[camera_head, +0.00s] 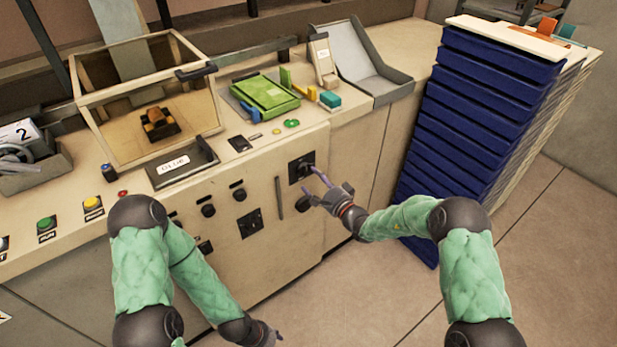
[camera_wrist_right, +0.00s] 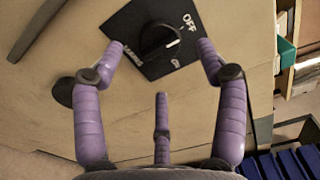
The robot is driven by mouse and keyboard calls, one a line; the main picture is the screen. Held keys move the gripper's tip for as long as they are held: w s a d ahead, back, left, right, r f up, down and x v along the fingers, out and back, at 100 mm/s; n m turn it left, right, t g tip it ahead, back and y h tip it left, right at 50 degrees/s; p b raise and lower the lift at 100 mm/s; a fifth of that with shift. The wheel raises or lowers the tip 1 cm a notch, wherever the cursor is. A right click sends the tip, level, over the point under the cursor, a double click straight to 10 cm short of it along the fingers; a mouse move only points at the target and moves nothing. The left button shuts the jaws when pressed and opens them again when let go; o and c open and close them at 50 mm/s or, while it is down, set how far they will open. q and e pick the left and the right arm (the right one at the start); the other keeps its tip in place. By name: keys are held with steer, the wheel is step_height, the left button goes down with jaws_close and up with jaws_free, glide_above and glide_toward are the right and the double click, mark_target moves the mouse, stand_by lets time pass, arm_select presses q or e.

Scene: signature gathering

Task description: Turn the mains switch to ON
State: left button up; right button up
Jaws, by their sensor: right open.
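The mains switch (camera_head: 301,168) is a black square plate with a round dark knob on the front of the cream console. In the right wrist view the switch knob (camera_wrist_right: 158,42) has a white mark at its right side, below the word OFF. A "MAINS" label and a small, unreadable mark are also on the plate. My right gripper (camera_head: 318,185) is open in front of the switch. Its two purple upper fingers lie either side of the knob and a third is below; contact cannot be told. My left gripper (camera_head: 270,337) hangs low at the bottom edge, mostly hidden.
Other dark knobs (camera_head: 208,210) and a vertical handle (camera_head: 279,198) are on the console front, left of the switch. A glass-sided box (camera_head: 150,110) and a green block (camera_head: 265,93) stand on top. Stacked blue trays (camera_head: 470,120) stand right. The floor in front is clear.

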mark_target(307, 172)
steer(key=shift+b+x, duration=0.5)
steer(key=shift+x, duration=1.6)
steer(key=c, duration=1.2)
